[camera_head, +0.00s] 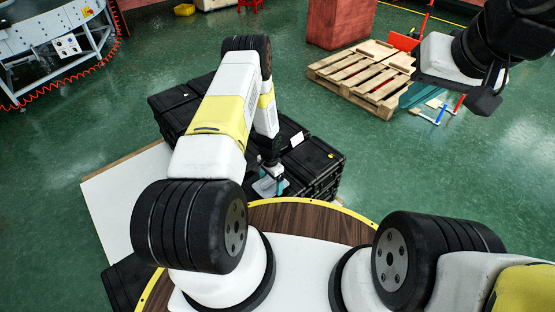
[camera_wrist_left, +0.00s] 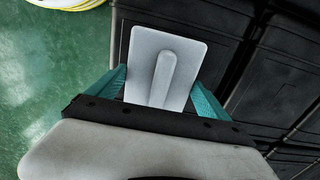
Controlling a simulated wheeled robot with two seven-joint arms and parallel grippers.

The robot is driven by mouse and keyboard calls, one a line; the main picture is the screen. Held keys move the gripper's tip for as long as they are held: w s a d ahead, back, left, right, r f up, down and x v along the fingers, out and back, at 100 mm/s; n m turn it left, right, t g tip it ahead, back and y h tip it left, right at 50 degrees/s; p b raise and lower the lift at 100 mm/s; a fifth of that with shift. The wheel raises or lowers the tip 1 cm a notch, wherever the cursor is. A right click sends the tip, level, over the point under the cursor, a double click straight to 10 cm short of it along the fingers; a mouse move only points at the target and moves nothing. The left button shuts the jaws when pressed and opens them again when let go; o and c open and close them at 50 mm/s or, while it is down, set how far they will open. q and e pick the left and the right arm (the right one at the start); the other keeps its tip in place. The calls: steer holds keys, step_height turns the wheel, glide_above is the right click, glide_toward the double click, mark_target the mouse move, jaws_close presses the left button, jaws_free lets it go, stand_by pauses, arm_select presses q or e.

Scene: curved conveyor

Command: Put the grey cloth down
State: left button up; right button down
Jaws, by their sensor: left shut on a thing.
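The grey cloth (camera_wrist_left: 165,68) shows in the left wrist view as a light grey, flat rectangular piece with a raised ridge down its middle. My left gripper (camera_wrist_left: 160,90) has its teal fingers on either side of it and is shut on it. In the head view the left gripper (camera_head: 271,182) is low beside the black cases, with a small pale part of the cloth (camera_head: 264,187) showing. How far the cloth is above any surface is unclear. My right gripper (camera_head: 420,93) is at the upper right, its teal fingers partly hidden by its pale body.
Stacked black cases (camera_head: 312,163) stand around the left gripper. A white board (camera_head: 115,212) lies to the left. A wooden pallet (camera_head: 360,75) and red block (camera_head: 340,22) are further back. A conveyor (camera_head: 50,35) is at upper left.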

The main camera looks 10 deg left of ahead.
arm_select(q)
steer(key=shift+f, duration=0.9)
steer(key=shift+f, duration=0.1)
steer(key=o, duration=1.2)
